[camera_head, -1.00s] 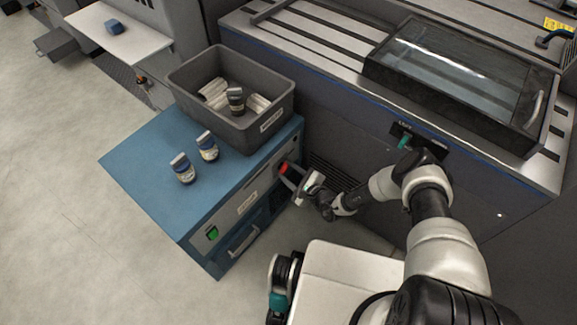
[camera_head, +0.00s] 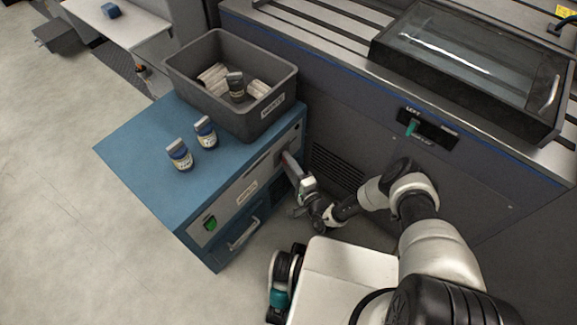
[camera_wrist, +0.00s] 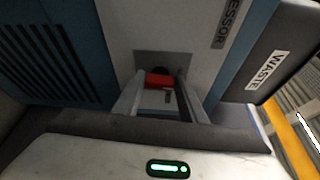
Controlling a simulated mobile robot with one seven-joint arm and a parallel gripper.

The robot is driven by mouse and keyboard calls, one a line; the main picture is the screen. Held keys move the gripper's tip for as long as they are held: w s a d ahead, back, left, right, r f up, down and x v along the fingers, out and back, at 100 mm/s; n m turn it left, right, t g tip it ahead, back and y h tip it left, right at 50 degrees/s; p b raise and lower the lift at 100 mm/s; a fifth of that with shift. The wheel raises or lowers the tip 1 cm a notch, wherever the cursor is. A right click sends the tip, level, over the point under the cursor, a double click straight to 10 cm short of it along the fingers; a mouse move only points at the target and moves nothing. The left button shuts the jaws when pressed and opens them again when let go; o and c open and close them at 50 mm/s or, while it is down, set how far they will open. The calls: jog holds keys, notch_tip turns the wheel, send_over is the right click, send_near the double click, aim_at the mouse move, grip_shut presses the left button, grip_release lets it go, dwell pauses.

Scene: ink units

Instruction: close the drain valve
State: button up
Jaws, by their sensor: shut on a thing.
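The drain valve's red handle (camera_wrist: 158,80) sits at a grey plate on the front of the blue cabinet (camera_head: 165,205). In the wrist view the handle lies between the two fingers of my gripper (camera_wrist: 157,104), close to the panel. In the head view my gripper (camera_head: 291,165) reaches the upper right of the cabinet front and is shut on the handle. Only a small bit of red shows there, as the fingers cover most of it. I cannot tell the handle's exact angle.
Two bottles (camera_head: 180,155) (camera_head: 205,132) stand on the cabinet top. A larger grey machine (camera_head: 350,120) is close on the right. Open floor lies left.

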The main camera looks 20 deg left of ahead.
jog(key=shift+a+f+n+b, duration=0.15)
jog(key=shift+n+b, duration=0.2)
jog(key=shift+n, duration=0.25)
jog(key=o, duration=1.1)
jog(key=shift+d, duration=0.2)
